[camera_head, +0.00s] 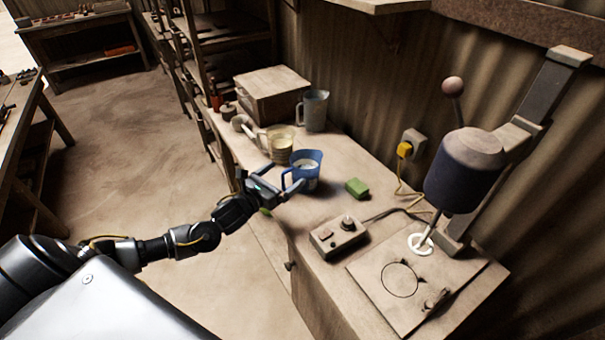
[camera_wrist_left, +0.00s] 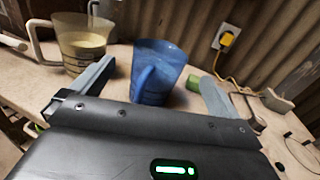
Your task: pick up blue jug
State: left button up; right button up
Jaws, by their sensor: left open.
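The blue jug (camera_head: 306,165) stands upright on the workbench, with pale contents showing inside its rim. Its handle faces my left gripper (camera_head: 280,184), which is open at bench height just in front of the jug. In the left wrist view the blue jug (camera_wrist_left: 157,70) stands between the two spread fingers of the gripper (camera_wrist_left: 150,92), its handle toward the palm. I cannot tell whether a finger touches it. My right gripper is not in view.
A clear jug (camera_head: 277,145) with yellowish contents stands left of the blue jug, a grey jug (camera_head: 314,110) behind. A green block (camera_head: 357,187) and control box (camera_head: 338,236) lie to the right, before the press (camera_head: 465,170). A wooden box (camera_head: 272,95) stands at the back.

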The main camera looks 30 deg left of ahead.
aim_at(295, 168)
pick_arm(q)
jog(key=shift+w+d, duration=0.15)
jog(key=shift+w, duration=0.55)
jog(key=shift+w+f, duration=0.1)
jog(key=shift+w, duration=0.15)
jog(key=shift+w+d+r+p, duration=0.2)
jog(key=shift+w+p, duration=0.15)
jog(key=shift+p, duration=0.15)
jog(key=x, duration=0.1)
jog(key=p+x, duration=0.1)
jog(key=x, duration=0.1)
jog(key=shift+w+d+f+p, duration=0.15)
jog(key=shift+w+f+p, duration=0.05)
jog(key=shift+w+p, duration=0.1)
jog(key=shift+w+d+f, duration=0.1)
jog(key=shift+w, duration=0.25)
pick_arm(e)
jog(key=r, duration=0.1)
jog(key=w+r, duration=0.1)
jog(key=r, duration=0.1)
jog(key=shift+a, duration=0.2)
pick_arm(q)
jog(key=c, duration=1.7)
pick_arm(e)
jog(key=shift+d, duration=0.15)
